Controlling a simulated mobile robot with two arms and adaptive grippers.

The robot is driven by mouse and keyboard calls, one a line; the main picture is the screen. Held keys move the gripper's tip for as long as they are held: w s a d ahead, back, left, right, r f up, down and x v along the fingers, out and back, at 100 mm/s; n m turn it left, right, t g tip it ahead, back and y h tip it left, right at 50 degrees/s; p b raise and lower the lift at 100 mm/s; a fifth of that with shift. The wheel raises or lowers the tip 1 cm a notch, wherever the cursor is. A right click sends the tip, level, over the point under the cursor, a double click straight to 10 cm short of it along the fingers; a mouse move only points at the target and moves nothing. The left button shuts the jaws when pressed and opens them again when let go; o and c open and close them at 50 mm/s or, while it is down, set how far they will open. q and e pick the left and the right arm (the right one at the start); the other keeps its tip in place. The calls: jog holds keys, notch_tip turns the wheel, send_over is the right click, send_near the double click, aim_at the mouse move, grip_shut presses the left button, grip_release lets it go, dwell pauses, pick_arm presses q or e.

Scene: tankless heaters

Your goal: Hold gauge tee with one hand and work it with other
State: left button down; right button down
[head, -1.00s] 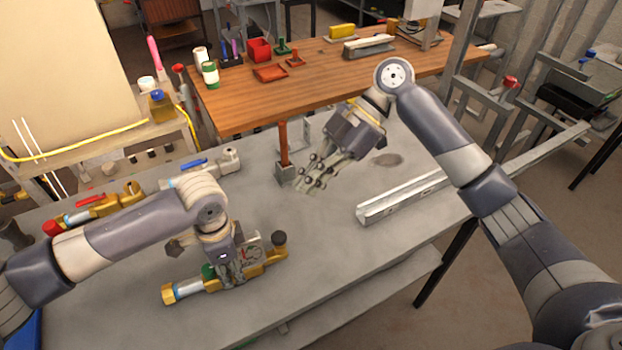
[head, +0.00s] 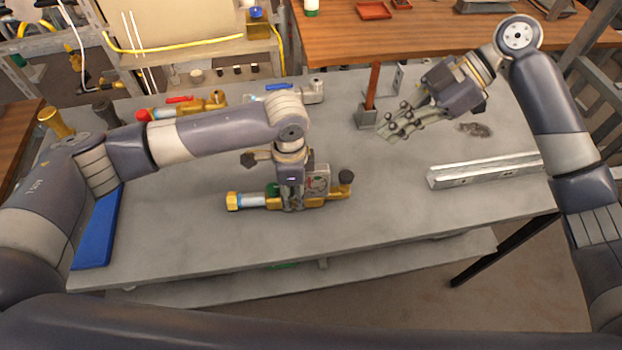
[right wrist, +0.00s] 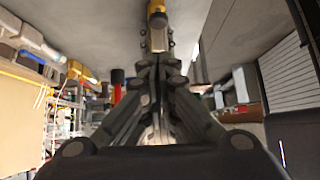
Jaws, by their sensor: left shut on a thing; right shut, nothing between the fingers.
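The gauge tee (head: 325,199) lies on the grey table in the head view. It has a brass body, a hex nut and pale blue band at its left end, a small dial and a dark knob at its right. My left gripper (head: 292,202) points down and is shut on its middle, hiding part of it. My right gripper (head: 390,128) is shut and empty, to the right of and behind the tee, well apart from it. Its closed fingers (right wrist: 158,100) also show in the right wrist view.
A valve with a red handle (head: 185,106) and one with a blue handle (head: 290,93) lie at the back. A metal channel (head: 485,168) lies right.

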dwell(0.6)
notch_tip(320, 180, up, 2)
jog(key=shift+d+r, duration=0.1)
jog(key=shift+r, duration=0.05)
send_over(351, 174)
notch_tip(351, 174, down, 8)
jog(key=shift+r, duration=0.25)
notch_tip(351, 174, down, 2)
jog(key=shift+f, duration=0.8)
